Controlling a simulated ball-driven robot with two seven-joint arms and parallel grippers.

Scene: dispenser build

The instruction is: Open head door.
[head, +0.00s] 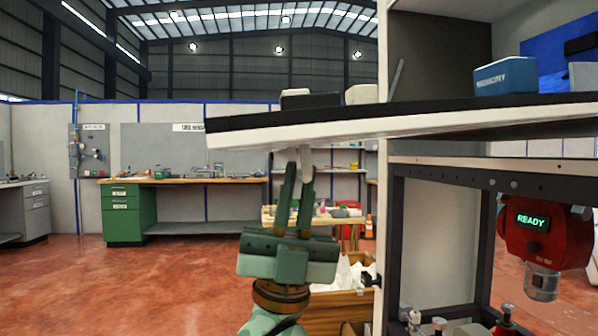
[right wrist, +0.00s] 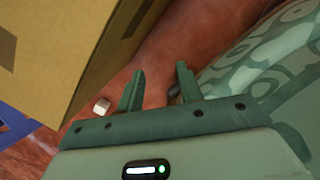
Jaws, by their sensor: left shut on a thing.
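The head door (head: 330,135) is a white panel with a black edge. In the head view it stands out to the left from the upper part of the dispenser cabinet (head: 400,200), nearly level, with the dark head compartment (head: 440,55) open above it. My left gripper (head: 299,168) points up from below and is shut on a pale handle (head: 306,160) under the door's outer part. My right gripper (right wrist: 158,75) shows in the right wrist view, fingers apart and nothing between them.
A blue and white box (head: 505,76) and smaller pale blocks (head: 310,100) show above the door. A red unit reading READY (head: 545,232) hangs inside the cabinet. A cardboard box (right wrist: 60,50) is close left of my right gripper. Open floor (head: 130,285) lies to the left.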

